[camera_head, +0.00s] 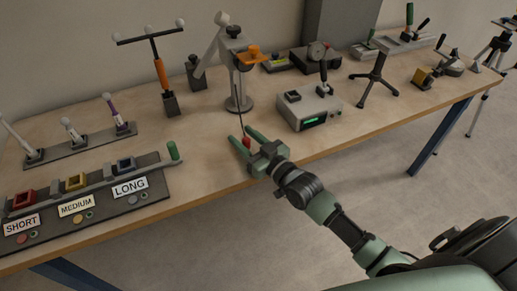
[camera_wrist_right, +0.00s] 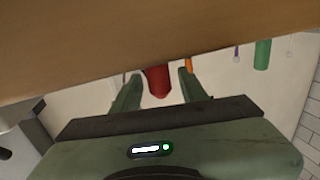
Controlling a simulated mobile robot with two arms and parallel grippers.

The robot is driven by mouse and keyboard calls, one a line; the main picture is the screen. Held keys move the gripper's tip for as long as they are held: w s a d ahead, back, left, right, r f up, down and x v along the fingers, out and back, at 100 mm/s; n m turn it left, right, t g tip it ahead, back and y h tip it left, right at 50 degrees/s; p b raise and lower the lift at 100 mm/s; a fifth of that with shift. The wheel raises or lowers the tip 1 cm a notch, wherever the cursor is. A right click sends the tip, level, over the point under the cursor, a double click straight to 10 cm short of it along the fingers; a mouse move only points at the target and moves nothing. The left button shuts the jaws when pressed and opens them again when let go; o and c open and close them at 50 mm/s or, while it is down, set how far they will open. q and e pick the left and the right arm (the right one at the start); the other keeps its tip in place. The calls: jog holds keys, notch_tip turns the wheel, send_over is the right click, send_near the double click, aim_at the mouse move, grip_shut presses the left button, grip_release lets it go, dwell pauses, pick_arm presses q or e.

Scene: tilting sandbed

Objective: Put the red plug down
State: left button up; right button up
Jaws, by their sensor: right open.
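The red plug (camera_head: 246,142) stands near the table's front edge, between the fingers of my right gripper (camera_head: 241,133). In the right wrist view the red plug (camera_wrist_right: 157,80) shows between the two green fingers, with a gap on each side. The right gripper is open around it and does not grip it. Its lower end and its contact with the table are hard to make out. My left gripper is not in view.
A grey box with a green display (camera_head: 308,108) stands right of the gripper. A stand with an orange clamp (camera_head: 240,85) is behind it. The SHORT, MEDIUM and LONG panel (camera_head: 90,205) is at left. The wooden table (camera_head: 200,155) is bare around the plug.

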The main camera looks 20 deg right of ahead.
jog(key=v, duration=1)
jog(key=shift+r, duration=0.1)
